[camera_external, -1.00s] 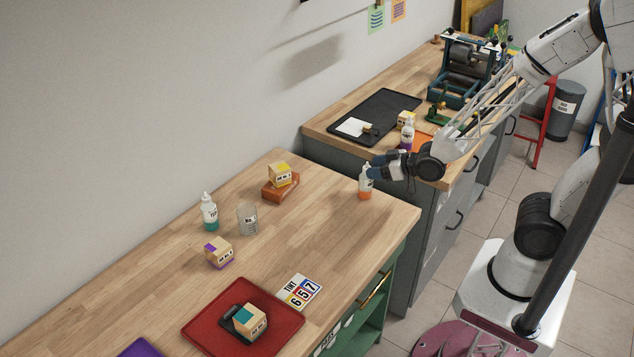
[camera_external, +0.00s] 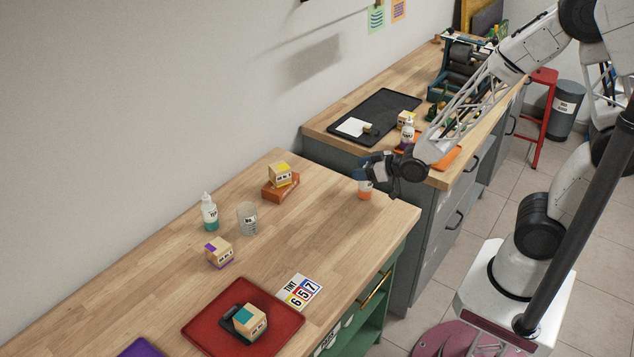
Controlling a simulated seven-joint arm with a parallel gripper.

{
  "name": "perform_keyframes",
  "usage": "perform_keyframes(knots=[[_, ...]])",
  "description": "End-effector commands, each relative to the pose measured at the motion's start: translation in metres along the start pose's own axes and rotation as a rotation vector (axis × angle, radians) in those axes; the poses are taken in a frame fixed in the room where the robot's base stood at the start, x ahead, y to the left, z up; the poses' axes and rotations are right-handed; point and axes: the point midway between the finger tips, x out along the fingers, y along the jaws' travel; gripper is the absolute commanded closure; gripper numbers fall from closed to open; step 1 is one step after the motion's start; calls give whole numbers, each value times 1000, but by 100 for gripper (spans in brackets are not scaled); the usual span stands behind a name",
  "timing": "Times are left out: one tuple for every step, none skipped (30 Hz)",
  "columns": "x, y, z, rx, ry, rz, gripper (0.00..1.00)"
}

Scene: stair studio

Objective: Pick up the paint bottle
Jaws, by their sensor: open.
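A small paint bottle with orange paint (camera_external: 365,190) stands upright near the right back edge of the near wooden table. My gripper (camera_external: 368,170) is at this bottle, with its blue fingertips around or just in front of its upper part. The fingers hide the bottle's top, and I cannot tell whether they touch it. A second bottle, with teal paint (camera_external: 209,213), stands at the middle left of the table. A third bottle, with purple paint (camera_external: 407,133), stands on the far bench.
A clear beaker (camera_external: 247,219) stands beside the teal bottle. Wooden blocks (camera_external: 219,253), an orange box (camera_external: 281,188) under a yellow-topped block, a red tray (camera_external: 199,335) and a tint card (camera_external: 299,291) lie on the table. The wood around the orange bottle is clear.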

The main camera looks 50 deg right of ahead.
Motion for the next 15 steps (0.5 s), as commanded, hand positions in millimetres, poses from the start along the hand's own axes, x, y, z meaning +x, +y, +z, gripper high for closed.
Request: perform_keyframes(knots=[[0,0,0,0,0,0,41],[0,0,0,0,0,0,41],[0,0,0,0,0,0,41],[0,0,0,0,0,0,41],[0,0,0,0,0,0,41],[0,0,0,0,0,0,41],[0,0,0,0,0,0,41],[0,0,0,0,0,0,41],[0,0,0,0,0,0,41],[0,0,0,0,0,0,41],[0,0,0,0,0,0,41],[0,0,0,0,0,0,47],[0,0,0,0,0,0,51],[0,0,0,0,0,0,56],[0,0,0,0,0,0,62]])
